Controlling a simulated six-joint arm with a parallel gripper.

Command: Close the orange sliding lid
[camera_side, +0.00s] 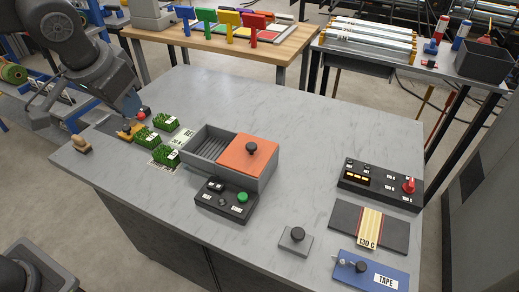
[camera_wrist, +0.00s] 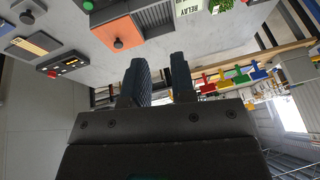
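The orange sliding lid (camera_side: 249,158) covers the right part of a grey box (camera_side: 256,186). A dark round knob (camera_side: 251,148) stands on the lid. The left part of the box is open and shows a ribbed inside. In the wrist view the lid (camera_wrist: 115,30) and its knob (camera_wrist: 118,44) show at the top, beyond the fingers. My gripper (camera_wrist: 161,62) is open and empty, with a gap between its two fingers. In the side view my gripper (camera_side: 129,106) is at the far left of the table, well away from the lid.
Several green turf pieces (camera_side: 164,122) lie left of the box. A black panel with a green button (camera_side: 241,197) stands before it. A control box (camera_side: 381,184), a dark plate with a striped band (camera_side: 368,228) and a blue tape unit (camera_side: 367,277) are at right. The table behind the box is clear.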

